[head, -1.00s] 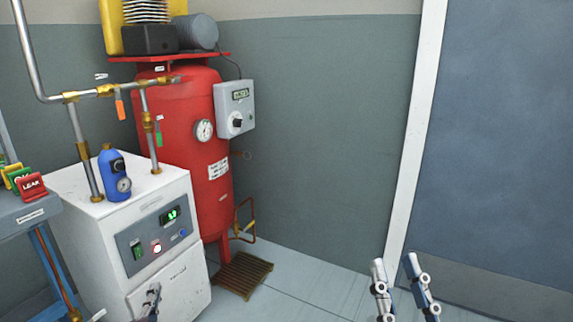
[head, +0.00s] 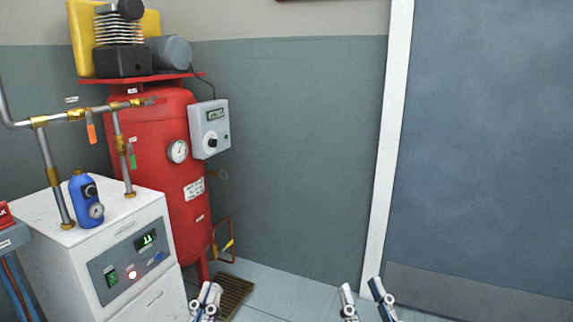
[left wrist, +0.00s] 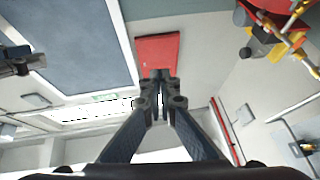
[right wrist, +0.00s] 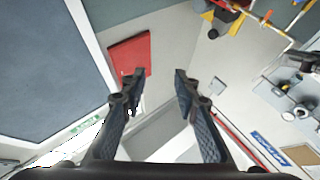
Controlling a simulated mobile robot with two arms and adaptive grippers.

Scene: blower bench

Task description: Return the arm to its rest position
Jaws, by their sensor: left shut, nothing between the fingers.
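My left gripper (head: 210,289) shows at the bottom edge of the head view, in front of the red tank's foot grating. In the left wrist view my left gripper (left wrist: 159,80) has its fingertips together and holds nothing. My right gripper (head: 362,288) is at the bottom edge of the head view, right of centre, in front of the white door frame. In the right wrist view my right gripper (right wrist: 157,76) has its fingers spread apart with nothing between them. Both grippers appear clear of all surfaces.
A white cabinet (head: 73,272) with a lit display stands at left, a blue bottle (head: 84,204) with a gauge on top. Behind it is a red tank (head: 165,185) with a grey control box (head: 209,128). A blue-grey door (head: 480,150) fills the right.

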